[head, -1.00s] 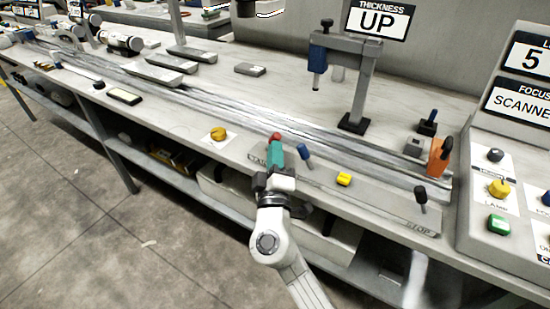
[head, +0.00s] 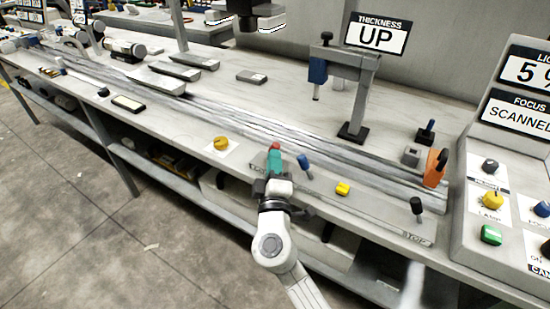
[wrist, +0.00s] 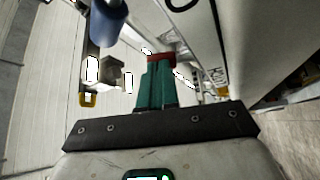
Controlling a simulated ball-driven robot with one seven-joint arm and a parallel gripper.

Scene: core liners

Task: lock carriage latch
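My gripper (head: 274,160) has teal fingers and points away over the front edge strip of the bench. In the wrist view the fingers (wrist: 156,88) lie close together and look shut. A red knob (head: 275,146) is right at their tips, and it shows as a red bar (wrist: 161,57) there in the wrist view. I cannot tell whether it is pinched or only touched. A blue-handled lever (head: 303,161) stands just right of the gripper, and a yellow knob (head: 342,188) is further right. I cannot read which of these is labelled as the carriage latch.
A black-knobbed lever (head: 417,206) stands by the lettering at the strip's right end. An orange piece (head: 436,166) is at the rail (head: 300,143) end. A stand (head: 358,105) rises behind. A control panel (head: 490,198) fills the right. A yellow dial (head: 221,143) is left.

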